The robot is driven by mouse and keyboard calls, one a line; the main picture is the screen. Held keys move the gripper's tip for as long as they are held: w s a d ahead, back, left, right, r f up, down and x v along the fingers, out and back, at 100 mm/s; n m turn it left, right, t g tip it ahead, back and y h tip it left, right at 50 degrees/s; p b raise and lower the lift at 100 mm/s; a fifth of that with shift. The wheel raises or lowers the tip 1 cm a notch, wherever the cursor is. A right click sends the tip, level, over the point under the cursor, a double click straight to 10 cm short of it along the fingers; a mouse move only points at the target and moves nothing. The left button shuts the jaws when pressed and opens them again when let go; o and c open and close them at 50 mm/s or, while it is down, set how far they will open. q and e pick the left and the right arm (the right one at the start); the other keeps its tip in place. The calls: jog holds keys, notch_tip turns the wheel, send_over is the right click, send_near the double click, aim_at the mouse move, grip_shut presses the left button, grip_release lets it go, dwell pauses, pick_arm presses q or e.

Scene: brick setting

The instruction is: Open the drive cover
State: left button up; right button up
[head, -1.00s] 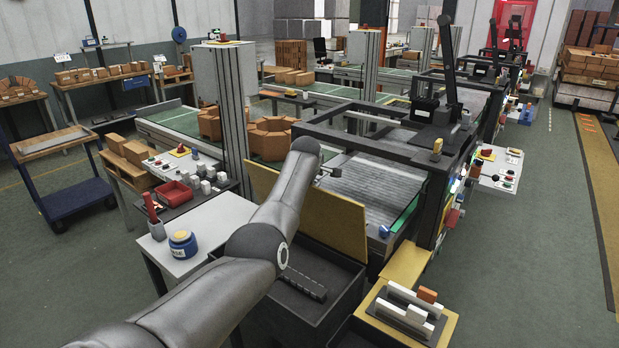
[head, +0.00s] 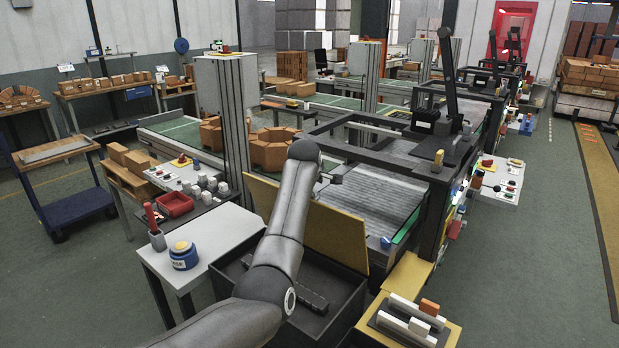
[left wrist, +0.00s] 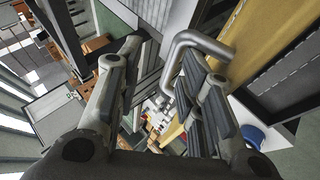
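The drive cover is most likely the yellow panel (head: 310,222), which stands steeply tilted up over an open dark box (head: 335,318). In the left wrist view the yellow panel (left wrist: 285,72) is at the right, with a bent grey metal handle (left wrist: 205,40) beside it. My left gripper (head: 330,179) is at the panel's top edge, mostly hidden behind my arm. In the left wrist view its fingers (left wrist: 155,85) are wide apart. The handle is close to the right finger; I cannot tell whether they touch. My right gripper is not in view.
A dark-framed machine with a ribbed grey bed (head: 375,205) stands behind the panel. A white table (head: 215,230) with a blue jar (head: 183,256) is to the left. A yellow stand (head: 440,335) with white blocks is at the front right. Floor is clear at the right.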

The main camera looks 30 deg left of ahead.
pick_arm(q)
jog(key=v, duration=0.6)
jog(key=shift+d+r, duration=0.15)
jog(key=shift+r, duration=0.15)
jog(key=shift+s, duration=0.1)
jog(key=shift+f, duration=0.1)
